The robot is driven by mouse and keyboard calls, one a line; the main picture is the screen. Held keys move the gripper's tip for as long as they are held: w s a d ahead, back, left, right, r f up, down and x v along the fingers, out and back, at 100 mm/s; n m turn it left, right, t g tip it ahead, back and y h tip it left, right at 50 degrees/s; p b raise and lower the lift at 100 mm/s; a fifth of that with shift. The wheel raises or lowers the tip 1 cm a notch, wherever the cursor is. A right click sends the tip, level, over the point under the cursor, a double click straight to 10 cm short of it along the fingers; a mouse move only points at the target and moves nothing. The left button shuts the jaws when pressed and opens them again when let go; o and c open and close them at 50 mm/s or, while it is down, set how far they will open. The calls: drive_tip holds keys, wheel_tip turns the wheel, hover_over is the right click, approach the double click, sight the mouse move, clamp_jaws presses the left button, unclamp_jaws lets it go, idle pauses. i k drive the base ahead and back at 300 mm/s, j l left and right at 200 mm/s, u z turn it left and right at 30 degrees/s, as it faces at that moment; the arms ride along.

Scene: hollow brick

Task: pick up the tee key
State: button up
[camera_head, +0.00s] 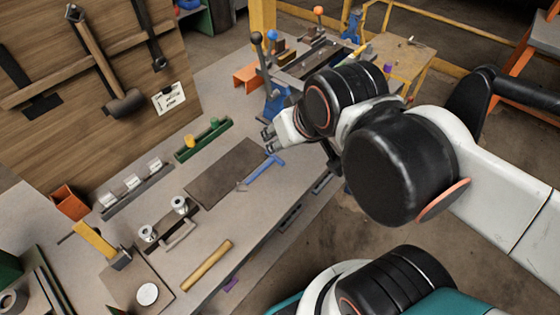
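The blue tee key (263,172) lies on the grey workbench at the right edge of a dark mat (226,172). Its short crossbar is at the upper right, and its shaft runs down and left to a thin tip near the mat. My gripper (267,138) is just above the tee key in the picture, at the end of my white and black arm. Its small grey fingers look spread apart and point left, with nothing visible between them. It appears apart from the tee key, but the height between them is hard to judge.
A green tray (204,140) lies behind the mat. A blue lever device (277,98) stands close beyond my gripper. A wooden rod (206,265), a hammer (102,243) and a metal handle piece (176,235) lie nearer. A wooden tool board (90,90) stands at left.

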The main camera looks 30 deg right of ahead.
sight(274, 159)
drive_tip(key=l+u, duration=0.3)
drive_tip(key=u, duration=0.15)
drive_tip(key=l+u, duration=0.25)
drive_tip(key=u, duration=0.2)
drive_tip(key=k+l+u, duration=0.15)
drive_tip(key=u, duration=0.25)
